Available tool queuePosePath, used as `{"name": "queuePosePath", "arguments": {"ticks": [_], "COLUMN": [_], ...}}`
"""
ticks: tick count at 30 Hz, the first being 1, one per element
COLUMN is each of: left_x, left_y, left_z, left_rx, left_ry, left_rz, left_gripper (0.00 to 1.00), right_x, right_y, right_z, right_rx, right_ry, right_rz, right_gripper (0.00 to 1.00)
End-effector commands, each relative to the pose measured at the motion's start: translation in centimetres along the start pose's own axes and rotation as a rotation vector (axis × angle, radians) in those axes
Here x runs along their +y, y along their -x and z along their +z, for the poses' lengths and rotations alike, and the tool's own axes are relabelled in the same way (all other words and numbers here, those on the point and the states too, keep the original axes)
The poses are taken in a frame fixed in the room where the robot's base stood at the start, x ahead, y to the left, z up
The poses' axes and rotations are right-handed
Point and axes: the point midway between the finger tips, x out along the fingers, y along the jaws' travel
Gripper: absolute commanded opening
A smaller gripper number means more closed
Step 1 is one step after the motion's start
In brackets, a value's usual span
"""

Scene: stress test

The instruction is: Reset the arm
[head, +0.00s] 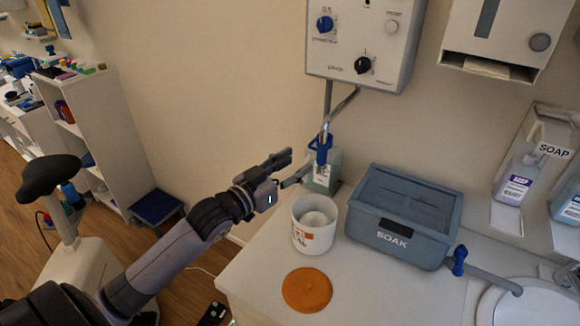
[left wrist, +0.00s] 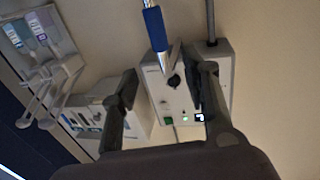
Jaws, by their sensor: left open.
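My left arm comes in from the lower left in the head view. Its gripper (head: 294,167) is open and empty, above the counter's left end. It is close to a blue-handled fitting (head: 321,150) and a clear bottle (head: 326,172) below the wall box; I cannot tell whether it touches them. In the left wrist view the two dark fingers (left wrist: 166,85) stand apart with nothing held. My right gripper is not in view.
A white labelled jar (head: 304,240) stands open on the counter (head: 380,295), beside an orange disc (head: 307,290). A grey SOAK bin (head: 385,255) stands right of it, then a sink (head: 540,302). A control box (head: 375,62) hangs above. A stool (head: 50,178) stands left.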

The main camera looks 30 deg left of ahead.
Motion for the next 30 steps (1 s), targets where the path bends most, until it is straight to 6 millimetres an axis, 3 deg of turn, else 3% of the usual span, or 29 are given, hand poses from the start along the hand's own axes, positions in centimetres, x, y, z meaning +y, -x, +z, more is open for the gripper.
{"name": "queuePosePath", "arguments": {"ticks": [6,22,26,30], "left_x": [0.0,0.1,1.3,4.3], "left_y": [0.9,0.9,1.7,4.9], "left_z": [0.0,0.2,3.4,10.6], "left_rx": [0.000,-0.008,-0.102,-0.348], "left_ry": [-0.001,0.000,0.003,-0.004], "left_rz": [0.001,-0.001,-0.014,-0.045], "left_gripper": [0.42,0.42,0.42,0.42], "right_x": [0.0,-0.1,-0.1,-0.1], "right_y": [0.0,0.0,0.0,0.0], "right_z": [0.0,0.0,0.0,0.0], "right_rx": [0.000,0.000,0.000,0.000], "right_ry": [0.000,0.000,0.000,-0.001], "right_rz": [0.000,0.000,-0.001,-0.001], "right_gripper": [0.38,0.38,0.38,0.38]}}
